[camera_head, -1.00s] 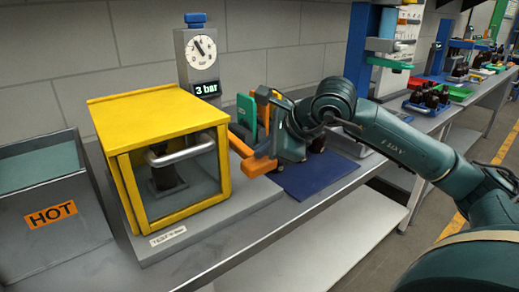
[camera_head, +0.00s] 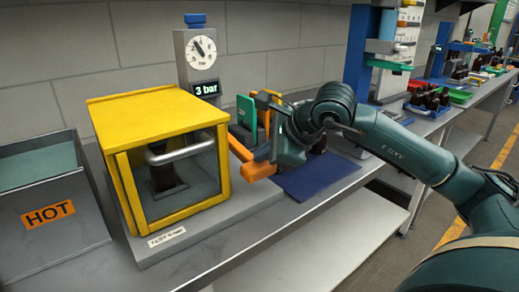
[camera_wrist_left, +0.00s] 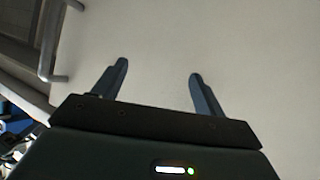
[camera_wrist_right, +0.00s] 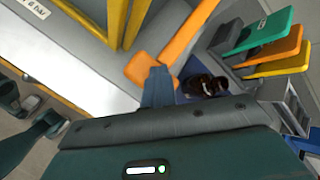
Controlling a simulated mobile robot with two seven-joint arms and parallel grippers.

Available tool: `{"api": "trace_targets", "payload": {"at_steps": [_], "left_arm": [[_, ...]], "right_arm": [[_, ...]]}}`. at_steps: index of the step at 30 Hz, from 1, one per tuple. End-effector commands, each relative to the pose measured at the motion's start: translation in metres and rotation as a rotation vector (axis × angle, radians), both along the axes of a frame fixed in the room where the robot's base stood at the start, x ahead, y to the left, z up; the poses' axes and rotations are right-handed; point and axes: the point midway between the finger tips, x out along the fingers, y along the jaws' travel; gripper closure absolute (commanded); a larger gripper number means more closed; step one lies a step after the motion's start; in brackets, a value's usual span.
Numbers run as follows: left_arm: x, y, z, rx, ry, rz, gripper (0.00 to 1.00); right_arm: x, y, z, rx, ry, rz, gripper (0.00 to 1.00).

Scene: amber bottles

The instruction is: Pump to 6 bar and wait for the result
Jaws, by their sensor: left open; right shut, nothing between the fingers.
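The yellow test box (camera_head: 150,110) stands on a grey base with its clear front shut; a dark bottle (camera_head: 167,177) is inside. Behind it a gauge post carries a dial (camera_head: 201,52), a blue top button (camera_head: 195,19) and a display (camera_head: 206,89) reading 3 bar. An orange pump lever (camera_head: 240,150) with a block-shaped end (camera_head: 258,171) is at the box's right. My right gripper (camera_head: 270,153) is shut and empty at that end; the right wrist view shows its fingers (camera_wrist_right: 157,85) against or just beside the block (camera_wrist_right: 140,68). My left gripper (camera_wrist_left: 158,70) is open and empty over a pale surface.
Green and orange upright panels (camera_head: 246,112) and a blue mat (camera_head: 312,178) lie right of the box, near my right gripper. A dark bottle (camera_wrist_right: 203,85) is close by. Farther right are crates of bottles (camera_head: 430,100).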

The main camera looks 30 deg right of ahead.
Motion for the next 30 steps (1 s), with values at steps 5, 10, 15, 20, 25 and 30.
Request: {"api": "trace_targets", "payload": {"at_steps": [5,10,15,20,25,30], "left_arm": [[-0.003,0.0,-0.007,0.003,0.011,-0.002,0.28],[-0.003,0.0,-0.009,0.003,0.012,-0.003,0.28],[-0.003,0.0,-0.011,0.003,0.013,-0.003,0.28],[-0.003,0.0,-0.014,0.004,0.014,-0.003,0.28],[-0.004,0.0,-0.016,0.004,0.015,-0.004,0.28],[-0.004,0.0,-0.017,0.004,0.016,-0.004,0.28]], "right_arm": [[-0.001,0.0,-0.005,-0.002,0.005,0.0,1.0],[0.0,0.0,-0.007,-0.002,0.005,0.0,1.0],[0.0,0.0,-0.009,-0.002,0.005,0.0,1.0],[-0.001,0.0,-0.011,-0.002,0.005,0.0,1.0],[-0.001,0.0,-0.013,-0.002,0.005,0.0,1.0],[-0.001,0.0,-0.013,-0.002,0.005,0.0,1.0]]}}
